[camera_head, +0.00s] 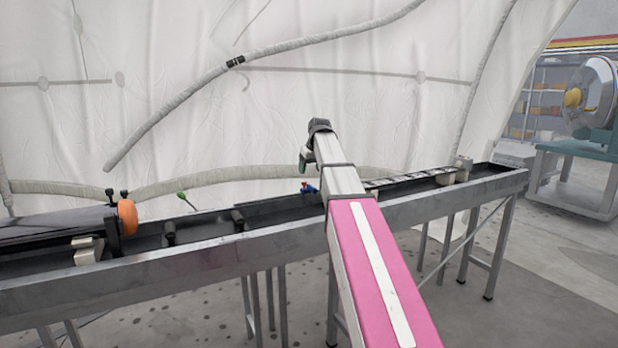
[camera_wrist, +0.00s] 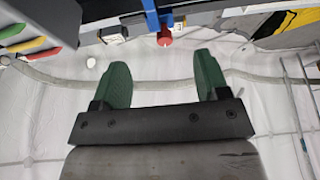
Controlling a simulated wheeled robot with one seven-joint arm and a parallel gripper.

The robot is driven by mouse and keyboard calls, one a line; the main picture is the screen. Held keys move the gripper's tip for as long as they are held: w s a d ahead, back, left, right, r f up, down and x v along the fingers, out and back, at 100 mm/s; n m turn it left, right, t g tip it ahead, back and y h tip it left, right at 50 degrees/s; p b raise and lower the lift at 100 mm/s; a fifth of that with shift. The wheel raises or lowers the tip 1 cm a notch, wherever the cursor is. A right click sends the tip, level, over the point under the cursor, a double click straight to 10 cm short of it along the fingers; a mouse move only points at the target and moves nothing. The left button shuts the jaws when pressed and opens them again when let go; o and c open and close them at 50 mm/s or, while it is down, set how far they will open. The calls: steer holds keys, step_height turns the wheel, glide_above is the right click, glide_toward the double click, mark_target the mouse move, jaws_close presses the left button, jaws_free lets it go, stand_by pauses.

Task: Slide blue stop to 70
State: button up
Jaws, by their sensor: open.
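The blue stop (camera_head: 309,189) sits on the long metal bench, just left of my arm; my arm may hide part of it. In the wrist view the blue stop (camera_wrist: 151,14) is at the top middle, with a red knob (camera_wrist: 164,36) pointing down. My gripper (camera_wrist: 163,72) is open, with its two green fingers apart and nothing between them. The red knob is beyond the fingertips, roughly in line with the gap. In the head view my gripper (camera_head: 307,160) is above and behind the stop. No scale number, including 70, can be read.
The long bench (camera_head: 430,198) runs across the view, with an orange wheel (camera_head: 128,217) and rollers at left. A green-tipped lever (camera_head: 186,199) stands behind it. The white tent wall (camera_head: 350,90) is close behind. Colored bars (camera_wrist: 28,45) show at left in the wrist view.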

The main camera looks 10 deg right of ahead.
steer(key=shift+s+r, duration=0.2)
steer(key=shift+r, duration=0.3)
